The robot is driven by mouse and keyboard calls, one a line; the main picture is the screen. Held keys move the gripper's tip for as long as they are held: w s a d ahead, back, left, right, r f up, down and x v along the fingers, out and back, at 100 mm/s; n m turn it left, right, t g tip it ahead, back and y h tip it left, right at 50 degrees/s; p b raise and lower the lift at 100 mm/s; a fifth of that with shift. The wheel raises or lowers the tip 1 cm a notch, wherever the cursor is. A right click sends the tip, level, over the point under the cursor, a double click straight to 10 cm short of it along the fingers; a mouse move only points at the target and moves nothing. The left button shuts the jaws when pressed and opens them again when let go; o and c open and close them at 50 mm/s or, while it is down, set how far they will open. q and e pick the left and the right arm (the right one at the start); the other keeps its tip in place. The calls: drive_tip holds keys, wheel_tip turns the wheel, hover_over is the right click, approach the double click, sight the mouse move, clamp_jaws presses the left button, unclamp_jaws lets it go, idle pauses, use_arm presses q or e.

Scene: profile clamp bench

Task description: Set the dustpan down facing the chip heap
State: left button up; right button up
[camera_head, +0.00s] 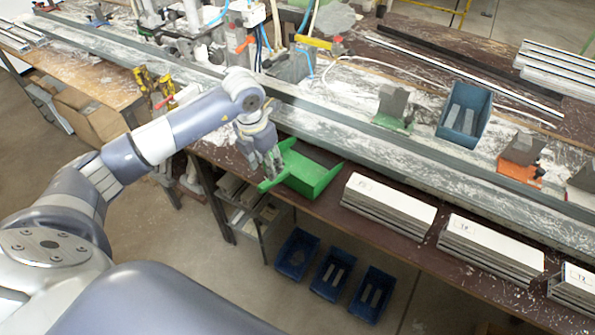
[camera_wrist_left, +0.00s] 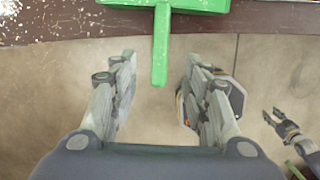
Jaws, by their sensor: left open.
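The green dustpan (camera_head: 308,174) rests on the front strip of the bench, beside the long grey rail. Its handle sticks out past the bench edge over the floor. In the left wrist view the handle (camera_wrist_left: 160,62) points down between the fingers. My left gripper (camera_head: 268,168) is open around the handle's end, with clear gaps on both sides in the wrist view (camera_wrist_left: 157,78). White chips (camera_wrist_left: 12,10) lie on the bench near the pan; I cannot single out one heap. A second gripper, probably my right (camera_wrist_left: 274,115), shows small at the wrist view's right; its opening is unclear.
Stacked white profiles (camera_head: 388,205) lie right of the dustpan along the front edge. The grey rail (camera_head: 400,150) runs behind, dusted with chips. A blue bin (camera_head: 466,112) and an orange clamp block (camera_head: 519,170) stand farther right. Blue bins (camera_head: 333,272) sit below the bench.

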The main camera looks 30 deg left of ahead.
use_arm(q)
drive_tip(key=f+b, duration=0.2)
drive_tip(key=w+f+b, duration=0.1)
drive_tip(key=f+b, duration=0.1)
drive_tip(key=f, duration=0.1)
drive_tip(key=f+b, duration=0.2)
drive_tip(key=f, duration=0.1)
drive_tip(key=shift+w+d+f, duration=0.1)
drive_tip(key=shift+w, duration=0.05)
clamp_jaws()
wheel_tip(320, 180, up, 12)
drive_tip(key=p, duration=0.7)
drive_tip(key=shift+w, duration=0.1)
